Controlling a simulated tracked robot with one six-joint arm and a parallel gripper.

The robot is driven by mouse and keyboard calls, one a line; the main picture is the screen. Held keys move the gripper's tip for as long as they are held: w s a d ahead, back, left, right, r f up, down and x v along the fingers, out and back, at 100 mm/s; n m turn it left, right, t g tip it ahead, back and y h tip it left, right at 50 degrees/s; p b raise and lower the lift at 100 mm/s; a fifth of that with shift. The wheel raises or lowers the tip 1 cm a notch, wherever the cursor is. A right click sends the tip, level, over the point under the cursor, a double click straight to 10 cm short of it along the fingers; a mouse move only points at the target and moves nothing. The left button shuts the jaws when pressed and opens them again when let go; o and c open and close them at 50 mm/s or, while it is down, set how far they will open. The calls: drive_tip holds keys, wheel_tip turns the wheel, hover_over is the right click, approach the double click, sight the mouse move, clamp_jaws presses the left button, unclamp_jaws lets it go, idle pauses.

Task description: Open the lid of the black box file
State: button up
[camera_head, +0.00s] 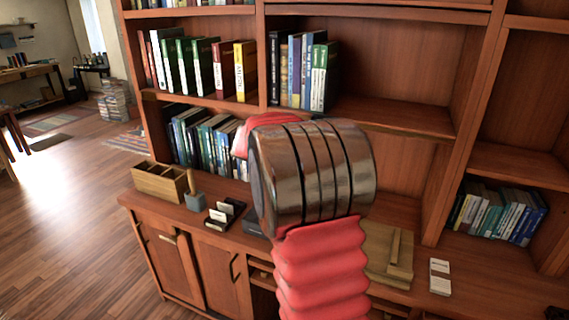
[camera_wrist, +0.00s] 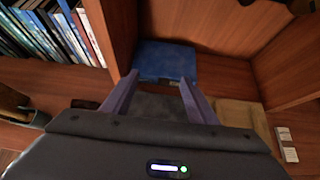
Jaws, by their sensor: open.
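A dark, flat-topped object, probably the black box file (camera_wrist: 155,106), lies on the counter between and below my fingers in the wrist view. A small dark edge, perhaps the same box (camera_head: 254,226), shows left of my arm in the head view; my arm hides the rest. My gripper (camera_wrist: 159,78) is open, with its two fingers apart and nothing seen held between them. I cannot tell whether a finger touches the box. A blue panel (camera_wrist: 165,58) stands behind the dark surface; I cannot tell whether it is part of the box.
A wooden organiser (camera_head: 160,183), a grey pot (camera_head: 195,202) and a small black tray (camera_head: 223,214) stand left on the counter. Wooden boards (camera_head: 385,255) and a white card-like item (camera_head: 440,277) lie right. Shelf uprights and rows of books (camera_head: 205,140) enclose the space behind.

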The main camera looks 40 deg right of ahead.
drive_tip(key=v, duration=1.1)
drive_tip(key=shift+s+a, duration=0.1)
drive_tip(key=shift+s, duration=0.05)
